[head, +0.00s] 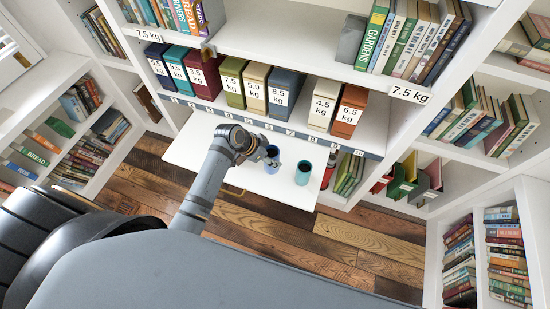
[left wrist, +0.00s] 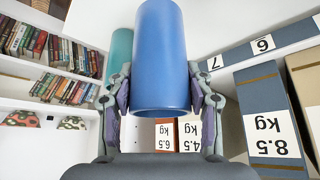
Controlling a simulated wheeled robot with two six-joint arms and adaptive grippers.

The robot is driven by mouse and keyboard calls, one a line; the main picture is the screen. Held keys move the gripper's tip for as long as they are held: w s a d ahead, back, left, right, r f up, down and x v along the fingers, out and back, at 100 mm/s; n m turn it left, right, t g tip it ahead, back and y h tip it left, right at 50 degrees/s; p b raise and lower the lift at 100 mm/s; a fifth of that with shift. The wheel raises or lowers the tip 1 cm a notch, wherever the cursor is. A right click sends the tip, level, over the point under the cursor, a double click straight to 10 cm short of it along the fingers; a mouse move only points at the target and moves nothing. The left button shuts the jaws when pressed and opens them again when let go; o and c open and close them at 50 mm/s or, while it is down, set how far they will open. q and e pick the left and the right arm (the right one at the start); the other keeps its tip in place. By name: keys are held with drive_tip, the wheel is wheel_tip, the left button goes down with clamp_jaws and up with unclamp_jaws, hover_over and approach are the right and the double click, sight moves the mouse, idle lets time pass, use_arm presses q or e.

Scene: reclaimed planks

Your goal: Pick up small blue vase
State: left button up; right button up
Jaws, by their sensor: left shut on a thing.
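The small blue vase (head: 272,151) is at the white pull-out board (head: 213,170) in the head view, partly hidden by my gripper. In the left wrist view the blue vase (left wrist: 160,60) is large and plain, a smooth cylinder between my fingers. My left gripper (head: 266,159) is shut on it, with one finger on each side, as the left wrist view (left wrist: 160,95) also shows. I cannot tell whether the vase touches the board. My right gripper is not in view.
A teal cup-like vessel (head: 304,174) stands on the board right of the blue vase. Behind is a row of weight-labelled box files, such as the blue 8.5 kg one (head: 284,92). Bookshelves flank both sides. Plank floor (head: 300,232) lies in front.

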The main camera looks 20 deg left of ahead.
use_arm(q)
drive_tip(key=s+a+r, duration=0.3)
drive_tip(key=s+r, duration=0.4)
drive_tip(key=s, duration=0.4)
drive_tip(key=shift+s+a+r, duration=0.2)
drive_tip(key=shift+a+r, duration=0.1)
